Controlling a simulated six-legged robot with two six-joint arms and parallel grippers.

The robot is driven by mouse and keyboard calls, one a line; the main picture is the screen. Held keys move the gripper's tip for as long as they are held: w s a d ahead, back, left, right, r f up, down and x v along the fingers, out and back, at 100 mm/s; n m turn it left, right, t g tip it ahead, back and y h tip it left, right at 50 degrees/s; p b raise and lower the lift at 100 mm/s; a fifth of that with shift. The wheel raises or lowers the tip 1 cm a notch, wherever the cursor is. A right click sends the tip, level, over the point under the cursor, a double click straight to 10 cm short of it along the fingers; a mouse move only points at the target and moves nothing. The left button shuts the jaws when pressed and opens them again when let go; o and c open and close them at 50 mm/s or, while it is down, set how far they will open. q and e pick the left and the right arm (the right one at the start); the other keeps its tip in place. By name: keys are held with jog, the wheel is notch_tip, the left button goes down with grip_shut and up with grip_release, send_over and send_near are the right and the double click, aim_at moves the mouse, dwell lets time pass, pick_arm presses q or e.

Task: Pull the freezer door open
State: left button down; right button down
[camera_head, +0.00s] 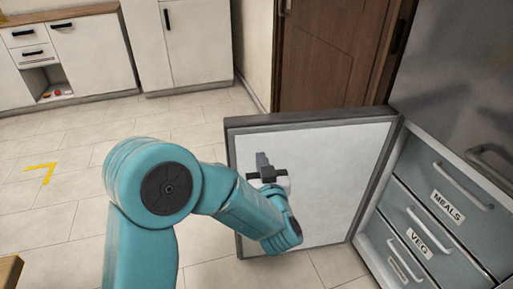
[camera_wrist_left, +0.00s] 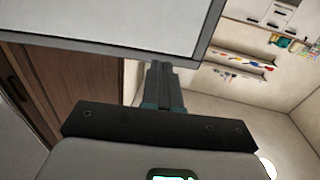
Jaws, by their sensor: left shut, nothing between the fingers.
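The freezer door (camera_head: 335,175) stands wide open in the head view, its white inner panel and grey edge facing me. It hinges beside the freezer compartment, where drawers (camera_head: 440,195) labelled MEALS and VEG show. In the left wrist view the white, grey-edged door panel (camera_wrist_left: 120,18) fills the top. My left gripper (camera_head: 262,160) is shut and empty in front of the inner panel; whether it touches the door I cannot tell. Its closed fingers also show in the left wrist view (camera_wrist_left: 161,75). The door's outer face is hidden. My right gripper is not in view.
A steel upper door (camera_head: 460,70) with a handle (camera_head: 490,165) is above the drawers. A brown wooden door (camera_head: 325,50) stands behind. White cabinets (camera_head: 90,60) line the back left. Tiled floor (camera_head: 70,220) with a yellow mark (camera_head: 42,170) is clear at left.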

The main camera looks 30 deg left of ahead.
aim_at(256, 138)
pick_arm(q)
jog(key=b+x, duration=0.1)
jog(key=x, duration=0.6)
jog(key=shift+w, duration=0.1)
